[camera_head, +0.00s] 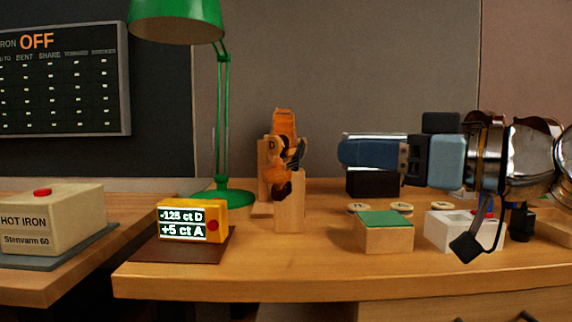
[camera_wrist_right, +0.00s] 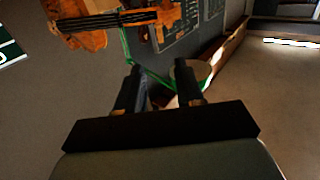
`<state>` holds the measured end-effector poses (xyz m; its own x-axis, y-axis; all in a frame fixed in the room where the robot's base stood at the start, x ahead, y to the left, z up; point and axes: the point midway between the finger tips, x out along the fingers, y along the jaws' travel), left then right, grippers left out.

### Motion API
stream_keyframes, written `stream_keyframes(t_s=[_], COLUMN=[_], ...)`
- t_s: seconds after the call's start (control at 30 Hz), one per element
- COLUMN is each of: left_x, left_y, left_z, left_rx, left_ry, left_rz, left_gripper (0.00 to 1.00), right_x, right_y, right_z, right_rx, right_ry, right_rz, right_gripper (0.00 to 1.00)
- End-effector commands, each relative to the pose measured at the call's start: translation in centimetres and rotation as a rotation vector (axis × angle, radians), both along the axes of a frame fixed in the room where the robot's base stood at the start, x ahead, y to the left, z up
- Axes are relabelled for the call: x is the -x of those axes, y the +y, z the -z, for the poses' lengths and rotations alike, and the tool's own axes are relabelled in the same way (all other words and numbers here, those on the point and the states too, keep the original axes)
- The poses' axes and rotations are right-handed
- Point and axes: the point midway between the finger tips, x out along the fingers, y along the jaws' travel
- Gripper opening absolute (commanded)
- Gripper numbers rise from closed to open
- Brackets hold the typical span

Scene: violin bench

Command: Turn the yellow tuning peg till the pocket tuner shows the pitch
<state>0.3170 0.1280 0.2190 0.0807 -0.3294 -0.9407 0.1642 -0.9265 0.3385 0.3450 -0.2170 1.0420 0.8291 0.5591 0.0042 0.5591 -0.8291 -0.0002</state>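The orange-brown violin (camera_head: 284,124) stands end-on in a wooden stand (camera_head: 289,214) in the head view. A wooden block marked D is beside it. Dark peg shapes show at its right side; I cannot make out a yellow peg. The violin (camera_wrist_right: 88,22) also shows at the top left of the wrist view. The pocket tuner (camera_head: 193,221) is yellow and reads "-125 ct D" and "+5 ct A". My right gripper (camera_head: 345,152) points left, apart from the violin on its right. In the wrist view its fingers (camera_wrist_right: 158,88) are spread, with nothing held between them.
A green lamp (camera_head: 222,110) stands behind the tuner. A green-topped wooden block (camera_head: 384,231), small round discs and a white box (camera_head: 451,231) are below my right arm. The hot iron box (camera_head: 50,220) is on the left bench. The bench front is clear.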

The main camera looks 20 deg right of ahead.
Motion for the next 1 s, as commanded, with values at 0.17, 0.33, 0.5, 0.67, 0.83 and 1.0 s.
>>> stream_keyframes(t_s=[0.17,0.33,0.5,0.67,0.83,1.0], left_x=[0.0,0.0,0.0,0.0,0.0,0.0], left_y=[0.0,0.0,0.1,0.1,0.1,0.1], left_z=[-0.4,-0.7,-1.0,-1.2,-1.1,-1.1], left_rx=[0.0,-0.001,-0.002,-0.002,-0.002,-0.002], left_ry=[-0.001,-0.001,-0.001,-0.001,-0.002,-0.001], left_rz=[0.0,0.0,-0.001,-0.002,-0.002,-0.002], left_gripper=[0.0,0.0,0.0,0.0,0.0,0.0], right_x=[-3.2,-6.4,-9.0,-10.2,-10.5,-10.4], right_y=[2.2,4.4,6.1,6.9,7.1,7.1], right_z=[-0.1,-0.1,-0.1,-0.1,-0.1,-0.1], right_rx=[0.003,0.003,0.003,0.003,0.002,0.002], right_ry=[0.006,0.006,0.006,0.004,0.002,0.002], right_rz=[-0.002,-0.002,-0.002,-0.001,-0.001,-0.001], right_gripper=[0.37,0.37,0.37,0.37,0.37,0.35])
